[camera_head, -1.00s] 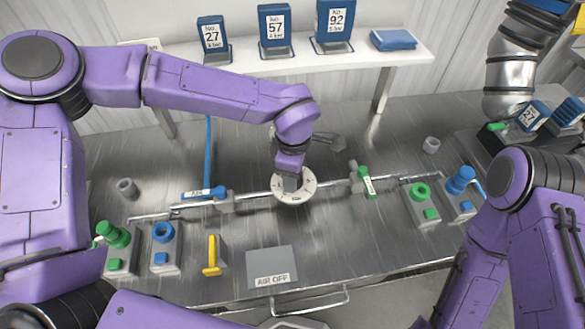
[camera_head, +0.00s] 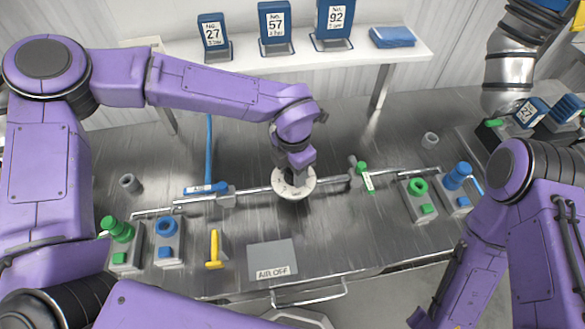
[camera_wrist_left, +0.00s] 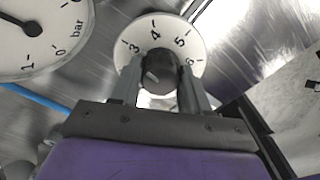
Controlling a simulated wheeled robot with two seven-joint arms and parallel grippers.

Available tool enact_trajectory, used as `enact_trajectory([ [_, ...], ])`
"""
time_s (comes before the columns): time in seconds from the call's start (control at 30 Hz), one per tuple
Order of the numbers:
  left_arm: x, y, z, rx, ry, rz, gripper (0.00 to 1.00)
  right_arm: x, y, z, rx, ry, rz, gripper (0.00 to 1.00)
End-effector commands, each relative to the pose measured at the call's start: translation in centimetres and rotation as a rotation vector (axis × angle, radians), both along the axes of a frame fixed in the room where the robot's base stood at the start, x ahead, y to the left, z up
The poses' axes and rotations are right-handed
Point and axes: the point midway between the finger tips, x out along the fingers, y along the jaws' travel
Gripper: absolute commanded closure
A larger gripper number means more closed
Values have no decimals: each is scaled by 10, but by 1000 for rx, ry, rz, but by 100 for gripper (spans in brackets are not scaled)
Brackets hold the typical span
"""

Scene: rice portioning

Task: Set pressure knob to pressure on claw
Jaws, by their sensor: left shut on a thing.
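A round white dial (camera_head: 279,186) with numbers sits on the pipe in the middle of the steel table. In the left wrist view its face (camera_wrist_left: 137,60) shows 3, 4, 5 and 6 around a black pressure knob (camera_wrist_left: 165,68). The knob has a small pale mark on its left part. My left gripper (camera_head: 295,178) reaches down onto the dial from above. In the left wrist view its fingers (camera_wrist_left: 156,88) are on both sides of the knob, shut on it. A gauge (camera_wrist_left: 40,25) marked bar fills the upper left there, its dark needle visible. My right gripper is out of view.
A green lever (camera_head: 367,178) stands right of the dial, a blue lever (camera_head: 205,188) left of it. A yellow lever (camera_head: 214,250) and an AIR OFF plate (camera_head: 272,258) lie in front. Button boxes stand at both sides.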

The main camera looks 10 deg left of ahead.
Motion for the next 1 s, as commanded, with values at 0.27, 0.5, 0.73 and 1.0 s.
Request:
enact_trajectory([
  [0.27, 0, 0, 1, -1, 1, 106, 85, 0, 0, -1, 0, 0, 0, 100],
  [0.5, 0, 0, 1, 0, 1, 134, 85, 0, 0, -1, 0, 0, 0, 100],
  [0.73, -1, 0, 0, 0, 1, 135, 85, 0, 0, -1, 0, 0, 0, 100],
  [1.0, -1, 0, 0, 0, 1, 134, 30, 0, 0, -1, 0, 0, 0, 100],
])
